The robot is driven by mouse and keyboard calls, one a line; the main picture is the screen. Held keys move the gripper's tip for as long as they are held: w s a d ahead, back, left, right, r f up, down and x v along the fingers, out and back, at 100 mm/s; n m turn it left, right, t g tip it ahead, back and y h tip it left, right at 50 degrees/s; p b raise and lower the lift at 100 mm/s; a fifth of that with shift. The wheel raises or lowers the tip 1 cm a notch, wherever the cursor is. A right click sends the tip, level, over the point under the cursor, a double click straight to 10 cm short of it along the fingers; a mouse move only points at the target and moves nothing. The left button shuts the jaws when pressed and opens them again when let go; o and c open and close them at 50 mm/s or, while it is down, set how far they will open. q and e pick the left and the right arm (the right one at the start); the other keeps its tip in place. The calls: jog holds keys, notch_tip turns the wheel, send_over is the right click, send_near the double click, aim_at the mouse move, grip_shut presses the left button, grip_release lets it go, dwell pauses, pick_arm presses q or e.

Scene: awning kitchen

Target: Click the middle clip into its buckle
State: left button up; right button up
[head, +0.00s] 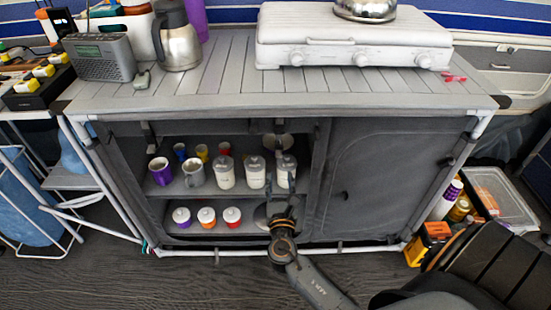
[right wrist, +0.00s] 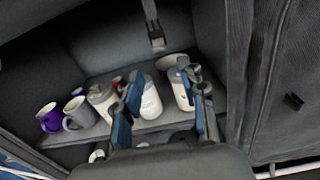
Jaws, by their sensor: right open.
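A dark strap with a grey plastic end piece (right wrist: 156,40) hangs at the top middle of the right wrist view, in front of the open compartment. I take it as the middle clip or its buckle; I cannot tell which. In the head view the strap (head: 279,126) hangs from the top edge near the compartment's right side. No mating half can be made out. My right gripper (head: 281,190) is open in front of the shelves, below the strap. In the right wrist view its blue-padded fingers (right wrist: 160,92) are spread with nothing between them. My left gripper is not in view.
White jars (head: 255,173), a purple mug (head: 160,170) and a grey mug (head: 194,173) stand on the upper shelf behind my right gripper. Lidded cups (head: 206,217) stand below. Another strap (head: 148,132) hangs at left. A grey fabric door (head: 390,180) covers the right side.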

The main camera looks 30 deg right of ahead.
aim_at(279, 158)
jog(key=b+x, duration=0.1)
jog(key=x, duration=0.8)
jog(key=shift+w+d+f, duration=0.1)
jog(key=shift+w, duration=0.2)
jog(key=shift+w+d, duration=0.25)
jog(key=shift+w, duration=0.15)
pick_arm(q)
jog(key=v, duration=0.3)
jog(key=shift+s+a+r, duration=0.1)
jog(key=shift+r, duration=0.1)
pick_arm(e)
grip_shut()
